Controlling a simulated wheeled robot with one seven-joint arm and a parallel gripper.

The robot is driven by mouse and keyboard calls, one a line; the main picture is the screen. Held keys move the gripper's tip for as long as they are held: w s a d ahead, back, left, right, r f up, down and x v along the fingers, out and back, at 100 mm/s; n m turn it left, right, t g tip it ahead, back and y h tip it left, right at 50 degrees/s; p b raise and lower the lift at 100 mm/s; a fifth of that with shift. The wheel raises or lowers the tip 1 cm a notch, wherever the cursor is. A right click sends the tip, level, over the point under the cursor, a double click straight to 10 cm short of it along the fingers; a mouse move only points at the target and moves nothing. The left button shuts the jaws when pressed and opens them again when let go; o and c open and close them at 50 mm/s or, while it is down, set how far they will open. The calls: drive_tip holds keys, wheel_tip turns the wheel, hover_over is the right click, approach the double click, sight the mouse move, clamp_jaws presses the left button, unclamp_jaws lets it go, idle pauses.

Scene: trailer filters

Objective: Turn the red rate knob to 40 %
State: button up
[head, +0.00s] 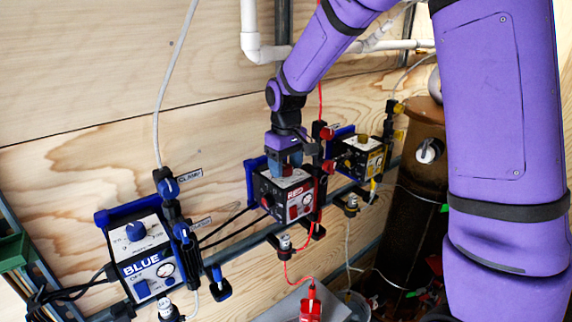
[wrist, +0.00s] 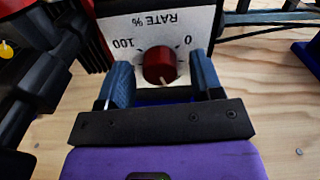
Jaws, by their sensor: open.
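The red rate knob (wrist: 162,67) sits on the white panel labelled "RATE %" (wrist: 158,20), which appears upside down in the wrist view. The 0 is at the upper right of the knob and the 100 at the upper left. A pale mark on the knob points toward the bottom of the picture, slightly right. My gripper (wrist: 160,74) is open, with one blue finger on each side of the knob and a visible gap to each.
A BLUE pump box (head: 146,258) stands at the left and a yellow one (head: 365,155) at the right along the same rail. Black clamps and fittings (head: 325,160) stand close beside the red box. Plywood wall lies behind.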

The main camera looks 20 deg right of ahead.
sight(286, 166)
drive_tip(key=c, duration=0.9)
drive_tip(key=shift+n, duration=0.9)
drive_tip(key=o, duration=0.9)
drive_tip(key=shift+r, duration=0.1)
wheel_tip(286, 166, up, 11)
